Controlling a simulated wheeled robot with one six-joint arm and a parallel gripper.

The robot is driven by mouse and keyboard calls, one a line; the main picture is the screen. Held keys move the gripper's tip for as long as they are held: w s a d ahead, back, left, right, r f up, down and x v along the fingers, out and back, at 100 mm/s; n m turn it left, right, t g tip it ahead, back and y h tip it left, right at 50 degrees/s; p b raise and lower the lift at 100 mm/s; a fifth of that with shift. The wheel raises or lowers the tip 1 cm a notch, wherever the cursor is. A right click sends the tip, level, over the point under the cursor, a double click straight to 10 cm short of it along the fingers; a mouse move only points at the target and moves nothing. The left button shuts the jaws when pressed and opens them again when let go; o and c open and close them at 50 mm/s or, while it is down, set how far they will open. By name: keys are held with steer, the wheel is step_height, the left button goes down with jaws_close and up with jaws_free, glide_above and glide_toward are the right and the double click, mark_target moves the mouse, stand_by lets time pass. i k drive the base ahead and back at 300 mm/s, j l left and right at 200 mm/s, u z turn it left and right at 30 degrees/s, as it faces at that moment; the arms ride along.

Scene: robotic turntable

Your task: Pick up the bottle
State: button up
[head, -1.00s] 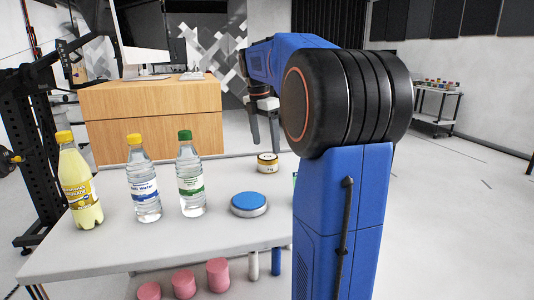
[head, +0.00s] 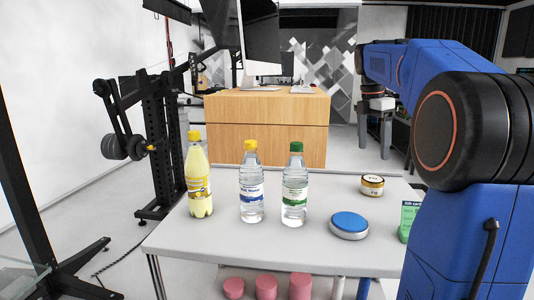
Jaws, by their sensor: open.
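Three bottles stand upright in a row on the grey table (head: 190,240). A yellow bottle with a yellow cap (head: 198,180) is at the left. A clear water bottle with a yellow cap and blue label (head: 251,185) is in the middle. A clear water bottle with a green cap and green label (head: 294,187) is at the right. My gripper (head: 375,152) hangs open and empty, beyond and above the table's back right, apart from all the bottles.
A blue-lidded round tin (head: 349,226), a small jar with a gold lid (head: 372,185) and a green carton (head: 408,220) are on the table's right part. Pink cylinders (head: 266,288) sit below. A wooden desk (head: 266,125) stands behind; a black weight rack (head: 160,140) stands left.

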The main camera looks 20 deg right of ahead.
mark_target(251, 171)
steer(key=k, duration=1)
